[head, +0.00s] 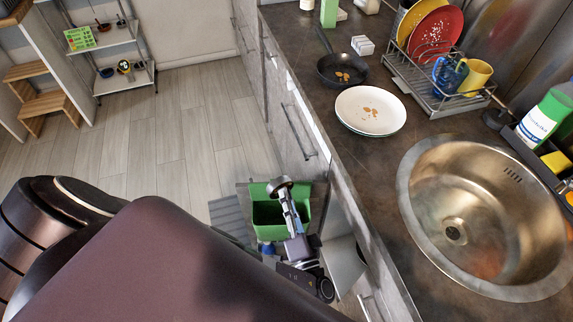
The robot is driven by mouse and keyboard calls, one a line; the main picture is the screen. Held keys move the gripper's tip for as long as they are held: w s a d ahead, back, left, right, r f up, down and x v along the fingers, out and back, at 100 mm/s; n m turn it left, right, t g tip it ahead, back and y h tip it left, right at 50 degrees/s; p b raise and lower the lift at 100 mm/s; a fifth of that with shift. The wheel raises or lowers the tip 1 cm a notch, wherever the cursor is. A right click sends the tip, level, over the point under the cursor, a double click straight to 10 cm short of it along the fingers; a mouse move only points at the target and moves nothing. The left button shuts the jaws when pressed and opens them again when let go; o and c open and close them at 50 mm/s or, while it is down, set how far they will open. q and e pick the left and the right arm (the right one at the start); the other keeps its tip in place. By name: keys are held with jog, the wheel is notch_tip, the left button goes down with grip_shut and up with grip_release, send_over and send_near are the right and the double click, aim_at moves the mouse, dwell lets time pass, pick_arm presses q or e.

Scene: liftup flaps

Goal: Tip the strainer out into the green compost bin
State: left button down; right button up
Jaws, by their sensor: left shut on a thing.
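The green compost bin (262,214) stands low beside the counter front, in the lower middle of the head view. Its open top faces up. My left gripper (287,205) is over the bin and shut on the strainer (279,184), a small round metal piece. The strainer appears tilted above the bin's far part. I cannot tell whether anything is still in it. My gripper and wrist hide part of the bin. My right gripper is not in view.
The steel sink (425,165) is set in the dark counter at right. A white plate with food scraps (354,120), a black pan (327,71) and a dish rack (414,90) stand farther back. An open cabinet front is near the bin. The floor (190,120) at left is clear.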

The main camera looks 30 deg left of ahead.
pick_arm(q)
jog(key=f+t+y+b, duration=0.1)
jog(key=b, duration=0.2)
jog(key=shift+f+m+t+y, duration=0.15)
jog(key=shift+m+t+y, duration=0.15)
jog(key=shift+m+y, duration=0.1)
jog(key=shift+m+t+y+b, duration=0.3)
jog(key=shift+t+b, duration=0.45)
jog(key=shift+t, duration=0.05)
dwell(0.3)
jog(key=shift+r, duration=0.2)
notch_tip(320, 180, up, 3)
jog(key=n+g+h+p, duration=0.1)
jog(key=g+h+p, duration=0.2)
jog(key=p, duration=0.7)
jog(key=n+g+h+p, duration=0.1)
jog(key=g+h+p, duration=0.2)
jog(key=p, duration=0.7)
jog(key=shift+n+g+h, duration=0.4)
jog(key=shift+g, duration=0.1)
jog(key=shift+f+p, duration=0.2)
jog(key=shift+p, duration=0.35)
jog(key=shift+h, duration=0.3)
jog(key=shift+f, duration=0.1)
